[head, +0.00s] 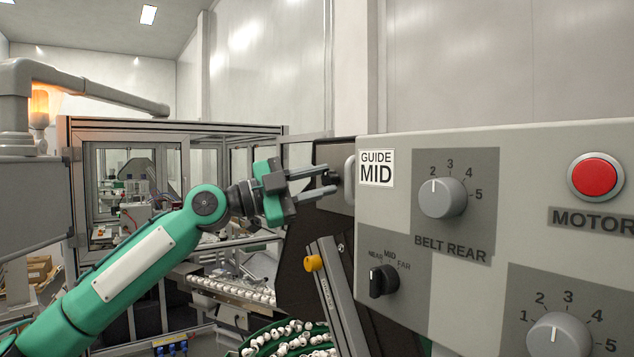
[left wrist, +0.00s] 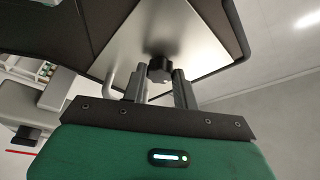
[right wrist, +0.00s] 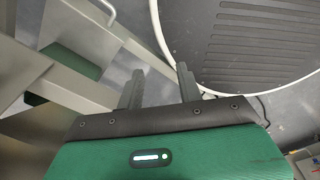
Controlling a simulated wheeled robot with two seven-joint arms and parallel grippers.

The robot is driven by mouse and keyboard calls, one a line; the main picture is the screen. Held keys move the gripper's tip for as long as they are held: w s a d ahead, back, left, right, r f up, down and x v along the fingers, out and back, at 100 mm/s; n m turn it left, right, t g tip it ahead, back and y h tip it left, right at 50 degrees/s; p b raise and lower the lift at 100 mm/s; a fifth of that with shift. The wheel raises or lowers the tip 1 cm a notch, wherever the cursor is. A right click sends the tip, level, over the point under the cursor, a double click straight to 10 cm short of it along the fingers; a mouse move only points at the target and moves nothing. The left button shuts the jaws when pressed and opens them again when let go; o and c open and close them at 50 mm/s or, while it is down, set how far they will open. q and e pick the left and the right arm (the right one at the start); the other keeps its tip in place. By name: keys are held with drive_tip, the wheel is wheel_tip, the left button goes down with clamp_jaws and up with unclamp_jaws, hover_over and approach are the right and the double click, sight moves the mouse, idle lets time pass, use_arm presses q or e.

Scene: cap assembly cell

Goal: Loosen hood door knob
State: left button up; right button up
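The hood door knob (left wrist: 160,68) is small and black and stands on a shiny metal plate (left wrist: 150,32) on the dark hood door in the left wrist view. My left gripper (head: 328,181) reaches the dark door panel beside the control box in the head view. Its fingers (left wrist: 159,82) are apart, one on either side of the knob, with narrow gaps seeming to show. In the head view the fingertips partly hide the knob. My right gripper (right wrist: 160,80) is open and empty in the right wrist view and is not in the head view.
The grey control box (head: 400,315) with dials and a red button (head: 595,177) stands close right of the left gripper. A pale door handle (head: 349,180) is beside the fingertips. A rail with an orange knob (head: 313,263) lies below. A round ribbed disc (right wrist: 260,45) is near the right gripper.

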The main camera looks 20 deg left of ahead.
use_arm(q)
drive_tip(key=shift+c, duration=1.4)
drive_tip(key=shift+f, duration=0.1)
